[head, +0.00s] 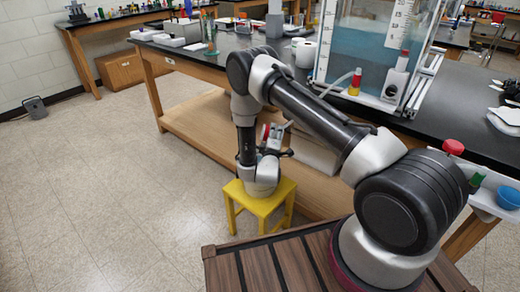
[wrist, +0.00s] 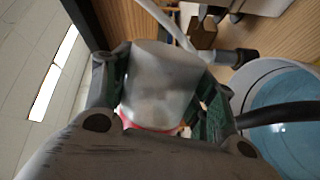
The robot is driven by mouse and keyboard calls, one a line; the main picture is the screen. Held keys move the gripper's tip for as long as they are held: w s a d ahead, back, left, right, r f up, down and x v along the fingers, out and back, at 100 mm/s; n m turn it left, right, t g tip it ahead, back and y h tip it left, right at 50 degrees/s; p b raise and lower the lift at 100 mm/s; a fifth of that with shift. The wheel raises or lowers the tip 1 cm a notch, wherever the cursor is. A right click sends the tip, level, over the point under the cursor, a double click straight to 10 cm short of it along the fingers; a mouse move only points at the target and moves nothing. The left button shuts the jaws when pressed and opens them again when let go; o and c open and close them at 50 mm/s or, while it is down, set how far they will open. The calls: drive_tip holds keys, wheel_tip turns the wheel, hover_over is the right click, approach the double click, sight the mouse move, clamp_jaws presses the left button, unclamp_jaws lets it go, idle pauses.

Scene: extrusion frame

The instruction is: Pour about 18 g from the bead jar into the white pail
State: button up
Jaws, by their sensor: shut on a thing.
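The bead jar (wrist: 160,85) is a greyish, cloudy cylinder with a red-pink band at its lower edge in the wrist view. My gripper (wrist: 165,100) is shut on it, with green-grey fingers on both sides. In the head view my gripper (head: 270,142) is above the yellow stool, partly hidden by my arm, with a small red patch beside it. The beads cannot be made out.
The yellow stool (head: 238,192) stands on the tiled floor beside the long black-topped bench (head: 232,44). A clear water tank (head: 365,50) and bottles stand on the bench. The floor (head: 120,190) left of the stool is clear.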

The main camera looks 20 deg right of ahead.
drive_tip(key=shift+w+a+r+n, duration=0.15)
drive_tip(key=shift+r+n, duration=0.15)
drive_tip(key=shift+n, duration=0.25)
drive_tip(key=shift+s+a+r+n, duration=0.15)
drive_tip(key=shift+r+n, duration=0.1)
drive_tip(key=shift+n, duration=0.3)
idle(2.1)
drive_tip(key=shift+w+a+r+n+p, duration=0.15)
drive_tip(key=shift+a+r+n+p, duration=0.2)
drive_tip(key=shift+n, duration=0.35)
drive_tip(key=shift+w+a+r+n+p, duration=0.1)
drive_tip(key=shift+r+n+p, duration=0.1)
drive_tip(key=shift+n+p, duration=0.4)
idle(2.7)
drive_tip(key=f+m, duration=0.1)
drive_tip(key=d+m, duration=0.1)
drive_tip(key=m, duration=0.1)
drive_tip(key=shift+s+d+f, duration=0.15)
drive_tip(key=shift+s+f, duration=0.05)
drive_tip(key=shift+f, duration=0.15)
drive_tip(key=shift+f+m, duration=0.2)
drive_tip(key=shift+m, duration=0.7)
